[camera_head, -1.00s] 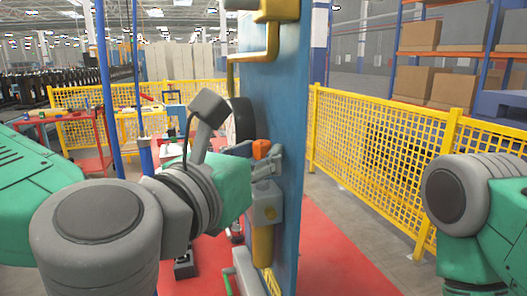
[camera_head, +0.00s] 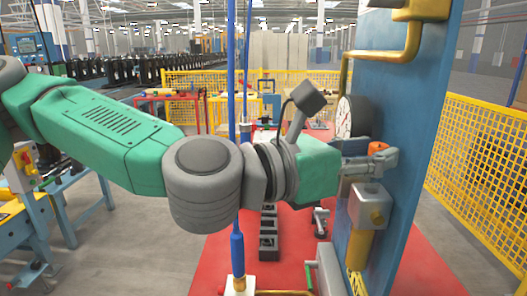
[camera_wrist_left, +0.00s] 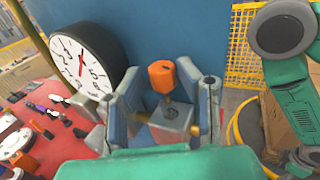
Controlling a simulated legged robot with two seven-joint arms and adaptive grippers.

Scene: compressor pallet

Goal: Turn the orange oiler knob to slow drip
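The orange oiler knob (camera_head: 377,147) sits on the oiler, a grey block (camera_head: 369,205) with a yellow cylinder below, on the blue panel (camera_head: 425,130). My left gripper (camera_head: 380,163) is at the knob, its fingers hiding the knob's lower part in the head view. In the left wrist view the orange knob (camera_wrist_left: 162,77) shows between the two spread fingers of the left gripper (camera_wrist_left: 165,98). Gaps show on both sides of the knob, so the gripper is open. My right gripper is not in view; only part of my right arm shows in the left wrist view.
A round white-faced gauge (camera_head: 346,118) is close to the left gripper, on the panel side. A yellow pipe (camera_head: 385,55) runs above the knob. A yellow mesh fence (camera_head: 482,165) stands at the right. Blue vertical poles (camera_head: 238,90) stand behind my left arm.

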